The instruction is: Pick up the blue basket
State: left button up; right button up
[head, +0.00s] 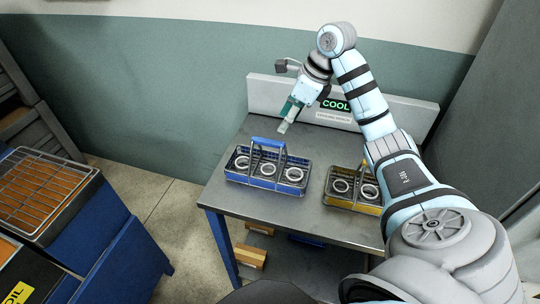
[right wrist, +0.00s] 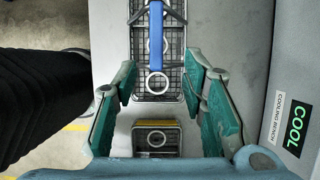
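The blue basket (head: 263,183) stands upright on the grey bench. It is a wire basket with a blue base and a raised blue handle (head: 267,142), and it holds three pale rings. In the right wrist view its blue handle (right wrist: 156,38) runs lengthwise above the mesh, with one ring at the near end. My right gripper (head: 285,126) is above and behind the basket, apart from the handle. Its teal fingers (right wrist: 160,78) are spread wide with nothing between them. My left gripper is in neither view.
A yellow basket (head: 350,203) with rings stands to the right on the bench (head: 310,222), partly hidden by my right arm. A sign panel reading COOL (head: 335,104) lines the bench's back edge. A blue stand with a wire rack (head: 38,190) is at left.

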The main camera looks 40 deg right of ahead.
aim_at(269, 140)
jog(key=x, duration=0.7)
jog(key=a+p+x, duration=0.1)
jog(key=x, duration=0.2)
jog(key=shift+w+a+f, duration=0.1)
jog(key=shift+w+f, duration=0.05)
jog(key=shift+w, duration=0.35)
grip_shut()
